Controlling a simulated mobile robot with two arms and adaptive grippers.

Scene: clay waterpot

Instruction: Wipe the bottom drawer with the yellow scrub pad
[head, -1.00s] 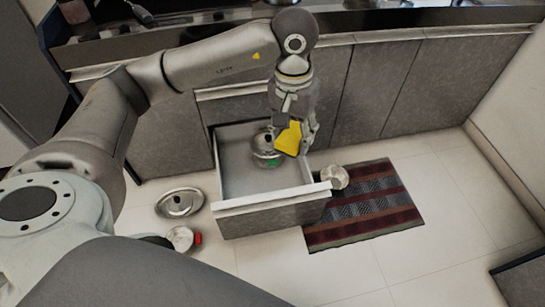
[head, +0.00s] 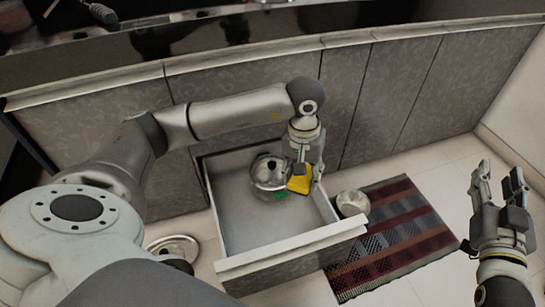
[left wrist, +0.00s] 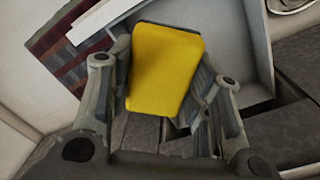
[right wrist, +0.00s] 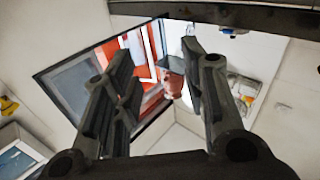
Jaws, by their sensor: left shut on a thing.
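The yellow scrub pad (head: 299,180) is in my left gripper (head: 304,182), which is shut on it. The pad also fills the middle of the left wrist view (left wrist: 165,68), between the two fingers. The bottom drawer (head: 243,218) is pulled out and open at the top. My left gripper and the pad are over its right side; I cannot tell whether the pad touches the drawer. A metal pot (head: 268,172) is at the back of the drawer, left of the pad. My right gripper (head: 498,187) is open and empty at the far right, away from the drawer.
A small metal bowl (head: 351,203) stands on the floor by the drawer's right front corner. A striped mat (head: 395,238) lies right of the drawer. A metal lid (head: 172,247) lies on the floor to the left. Closed cabinet doors (head: 400,95) are behind.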

